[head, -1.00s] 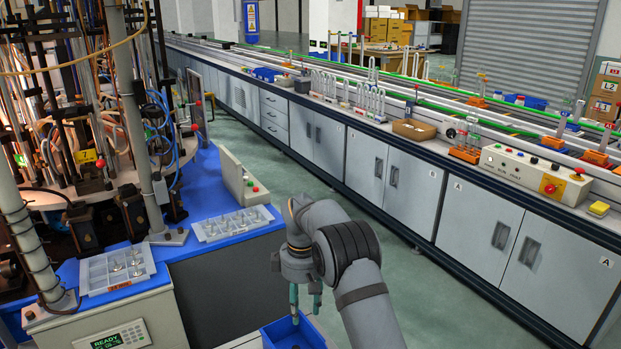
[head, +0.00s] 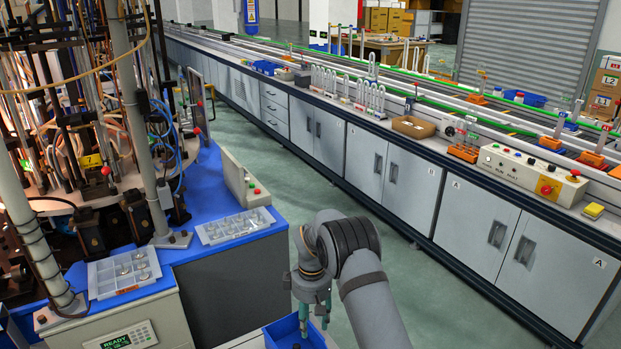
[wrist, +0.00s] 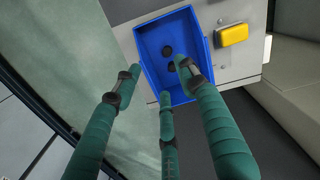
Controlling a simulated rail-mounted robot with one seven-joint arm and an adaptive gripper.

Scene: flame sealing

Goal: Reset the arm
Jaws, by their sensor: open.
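My gripper (head: 314,318) hangs pointing down at the bottom centre of the head view, near the blue bin. In the wrist view its green fingers (wrist: 160,88) are spread apart with nothing between them. The blue bin (head: 276,334) sits just left of and below the fingers in the head view. In the wrist view the bin (wrist: 150,62) is beyond the fingertips, with a few small dark round pieces (wrist: 169,65) on its floor. I cannot tell the exact gap between fingertips and bin.
Two compartment trays (head: 236,226) (head: 124,274) with metal parts lie on the blue machine top. A yellow block (wrist: 232,35) is beside the bin. The long cabinet bench (head: 400,170) runs along the right. Green floor (head: 290,180) lies open between.

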